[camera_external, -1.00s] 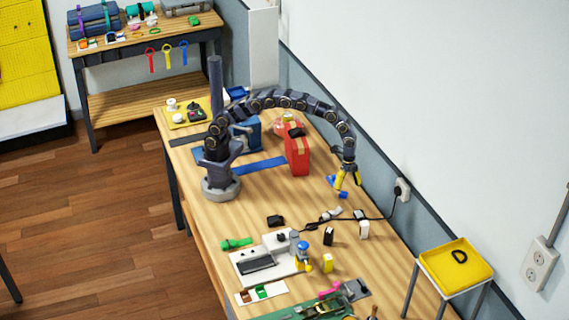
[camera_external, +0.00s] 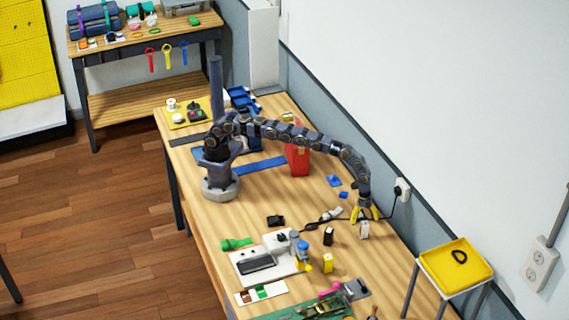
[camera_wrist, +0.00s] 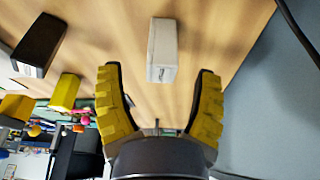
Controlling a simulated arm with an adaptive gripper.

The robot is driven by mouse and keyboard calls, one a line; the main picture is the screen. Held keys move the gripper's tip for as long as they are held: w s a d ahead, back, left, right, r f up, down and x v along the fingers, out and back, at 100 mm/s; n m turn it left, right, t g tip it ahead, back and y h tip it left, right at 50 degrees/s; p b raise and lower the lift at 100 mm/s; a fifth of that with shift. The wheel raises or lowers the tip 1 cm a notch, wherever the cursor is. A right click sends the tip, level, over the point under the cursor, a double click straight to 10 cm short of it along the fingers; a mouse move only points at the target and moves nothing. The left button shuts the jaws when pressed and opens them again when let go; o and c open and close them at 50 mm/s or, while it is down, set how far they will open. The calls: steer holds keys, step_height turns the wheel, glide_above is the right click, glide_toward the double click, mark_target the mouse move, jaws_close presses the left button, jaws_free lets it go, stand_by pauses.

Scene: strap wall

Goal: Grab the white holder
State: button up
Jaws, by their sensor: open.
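The white holder (camera_wrist: 161,48) is a small upright block on the wooden table. In the wrist view it stands just beyond my gripper's fingertips, roughly centred between them. In the external view the white holder (camera_external: 364,230) is near the table's wall-side edge, right below my gripper (camera_external: 366,213). My gripper (camera_wrist: 157,85) has two yellow ribbed fingers, spread open and empty. The holder is apart from both fingers in the wrist view.
A black block (camera_external: 328,236) and a yellow block (camera_external: 327,263) stand to the left of the holder. A black cable (camera_external: 385,213) runs beside it to the wall socket (camera_external: 402,189). A white machine (camera_external: 268,258) is further left. A red box (camera_external: 297,161) stands behind.

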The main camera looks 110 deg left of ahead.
mark_target(365, 223)
steer(key=shift+x, duration=1.8)
steer(key=shift+w, duration=0.1)
jaws_close()
